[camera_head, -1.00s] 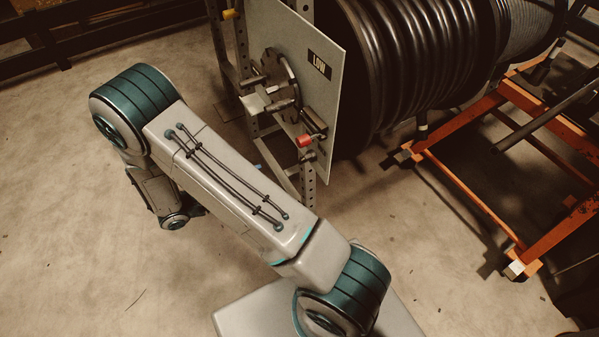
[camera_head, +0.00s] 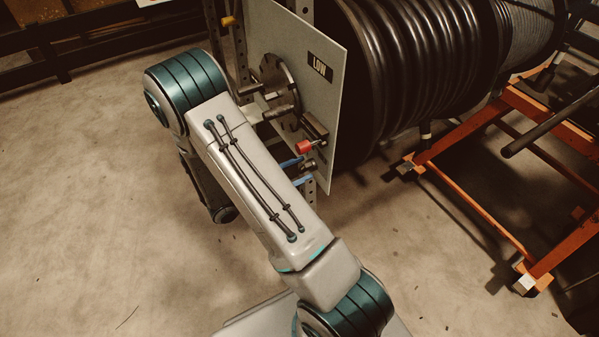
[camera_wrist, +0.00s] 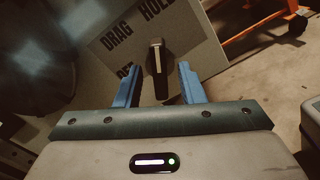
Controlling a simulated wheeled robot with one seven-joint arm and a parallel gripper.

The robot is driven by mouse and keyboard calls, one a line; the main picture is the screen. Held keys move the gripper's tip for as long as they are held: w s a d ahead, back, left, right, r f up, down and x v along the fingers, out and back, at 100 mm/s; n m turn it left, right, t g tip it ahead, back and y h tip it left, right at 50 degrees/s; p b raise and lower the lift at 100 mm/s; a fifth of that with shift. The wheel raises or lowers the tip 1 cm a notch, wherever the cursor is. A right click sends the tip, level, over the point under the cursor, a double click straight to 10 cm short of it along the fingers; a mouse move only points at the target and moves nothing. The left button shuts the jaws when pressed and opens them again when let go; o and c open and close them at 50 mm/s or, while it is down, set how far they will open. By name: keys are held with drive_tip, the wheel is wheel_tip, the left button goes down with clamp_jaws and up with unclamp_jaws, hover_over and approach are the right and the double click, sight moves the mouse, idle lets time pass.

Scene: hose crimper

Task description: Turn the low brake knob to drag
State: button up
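The low brake knob (camera_wrist: 156,68) is dark with a pale pointer bar. In the wrist view it stands on a grey plate (camera_wrist: 203,48) lettered DRAG and HOLD, with a third label mostly hidden. The pale tip points up, right of DRAG and roughly toward HOLD. My gripper (camera_wrist: 158,80) is open, one blue finger on each side of the knob with a gap on both sides. I cannot tell how deep the fingers reach. In the head view my blue fingers (camera_head: 298,171) show beside the panel marked LOW (camera_head: 320,105), low on its near side.
A red-tipped part (camera_head: 304,147) sticks out just above my fingers. A round metal hub (camera_head: 275,80) is higher on the panel. A large reel of black hose (camera_head: 410,70) is behind it. An orange frame (camera_head: 480,205) stands right. Floor at left is clear.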

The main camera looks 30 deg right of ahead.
drive_tip(key=shift+d, duration=0.25)
drive_tip(key=c, duration=0.6)
